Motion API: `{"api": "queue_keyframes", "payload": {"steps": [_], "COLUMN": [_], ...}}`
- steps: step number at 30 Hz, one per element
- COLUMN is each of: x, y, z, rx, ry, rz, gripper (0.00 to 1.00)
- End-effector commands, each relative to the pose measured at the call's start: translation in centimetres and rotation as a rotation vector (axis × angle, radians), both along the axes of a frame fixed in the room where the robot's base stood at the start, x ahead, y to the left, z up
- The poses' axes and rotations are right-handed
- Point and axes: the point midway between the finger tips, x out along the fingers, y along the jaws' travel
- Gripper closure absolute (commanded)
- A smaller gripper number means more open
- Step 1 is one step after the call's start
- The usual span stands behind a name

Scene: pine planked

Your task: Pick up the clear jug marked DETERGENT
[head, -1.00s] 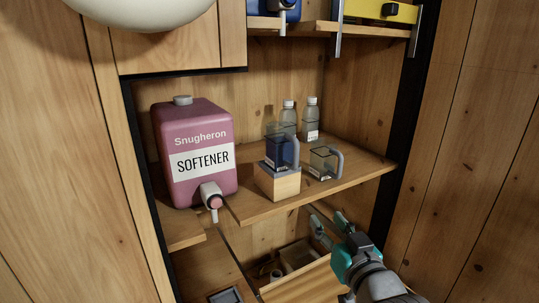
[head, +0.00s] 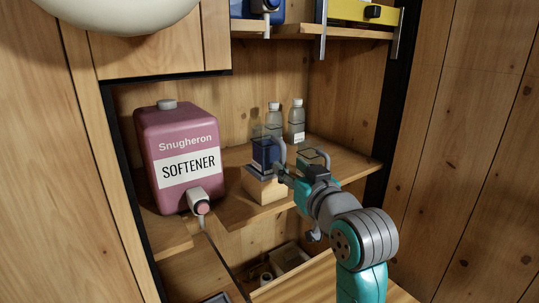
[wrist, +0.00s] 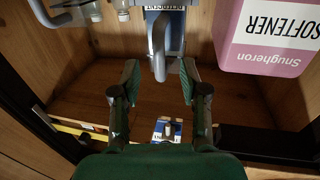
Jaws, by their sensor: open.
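The clear jug marked DETERGENT (head: 262,153) holds dark blue contents and stands upright on a small wooden block (head: 266,188) on the middle shelf. Its grey-blue handle faces me. In the wrist view, which is upside down, part of its label and its handle (wrist: 158,48) show at the top. My gripper (head: 284,175) is at the handle side of the jug, partly covering that area in the head view. In the wrist view my gripper (wrist: 158,75) is open, with the handle's end between or just beyond the fingertips. I cannot tell whether they touch.
A second clear jug (head: 317,157) stands close on the right, partly behind my gripper. Two clear bottles (head: 297,122) stand behind. A pink SOFTENER container (head: 180,150) with a tap is on the left. An upper shelf (head: 300,31) overhangs; a drawer (head: 290,257) lies below.

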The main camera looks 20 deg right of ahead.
Motion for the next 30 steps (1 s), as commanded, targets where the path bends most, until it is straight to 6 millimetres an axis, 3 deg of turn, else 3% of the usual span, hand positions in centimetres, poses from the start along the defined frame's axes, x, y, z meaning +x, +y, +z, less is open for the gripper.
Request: {"api": "queue_keyframes", "payload": {"steps": [12, 21, 26, 27, 30], "x": [4.8, 5.2, 5.1, 5.1, 5.1], "y": [0.5, 0.5, 0.5, 0.5, 0.5], "z": [-0.1, -0.1, -0.1, -0.1, -0.1], "rx": [0.000, 0.000, 0.000, 0.000, 0.000], "ry": [-0.001, 0.000, 0.000, 0.000, 0.000], "rz": [0.001, 0.000, 0.000, 0.000, 0.000], "gripper": [0.55, 0.55, 0.95, 1.00, 1.00]}}
